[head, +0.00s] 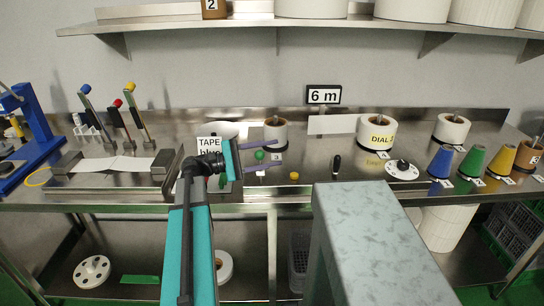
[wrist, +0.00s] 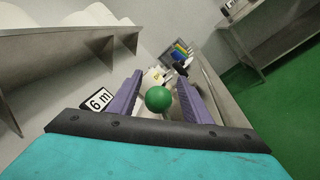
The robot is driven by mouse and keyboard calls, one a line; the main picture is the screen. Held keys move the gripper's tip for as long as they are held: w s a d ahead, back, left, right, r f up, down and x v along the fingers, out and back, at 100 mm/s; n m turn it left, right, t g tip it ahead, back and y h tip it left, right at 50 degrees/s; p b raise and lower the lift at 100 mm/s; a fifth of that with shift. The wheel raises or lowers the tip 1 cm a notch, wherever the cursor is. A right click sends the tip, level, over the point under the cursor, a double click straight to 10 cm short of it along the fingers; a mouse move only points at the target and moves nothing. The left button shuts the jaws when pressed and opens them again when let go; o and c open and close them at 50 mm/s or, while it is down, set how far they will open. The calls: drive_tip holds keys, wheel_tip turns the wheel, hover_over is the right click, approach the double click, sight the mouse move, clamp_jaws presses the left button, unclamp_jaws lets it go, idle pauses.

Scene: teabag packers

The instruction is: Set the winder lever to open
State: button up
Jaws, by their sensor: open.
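A green ball knob (head: 259,154), which appears to be the winder lever's end, is near the middle of the bench in the head view. In the wrist view the green knob (wrist: 158,99) sits between the two purple fingers. My gripper (head: 272,155) is open around the knob, with a finger on either side. In the wrist view my gripper (wrist: 160,76) shows gaps beside the ball, and I see no clear contact. The lever's shaft and its marked positions are mostly hidden.
A paper roll (head: 276,132) stands just behind my gripper. Coloured cones (head: 441,162) stand farther right.

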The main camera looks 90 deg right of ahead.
drive_tip(key=w+a+f+b, duration=0.1)
drive_tip(key=w+b, duration=0.1)
drive_tip(key=w, duration=1.1)
drive_tip(key=shift+a+f, duration=0.15)
drive_tip(key=shift+f, duration=0.15)
drive_tip(key=shift+r, duration=0.1)
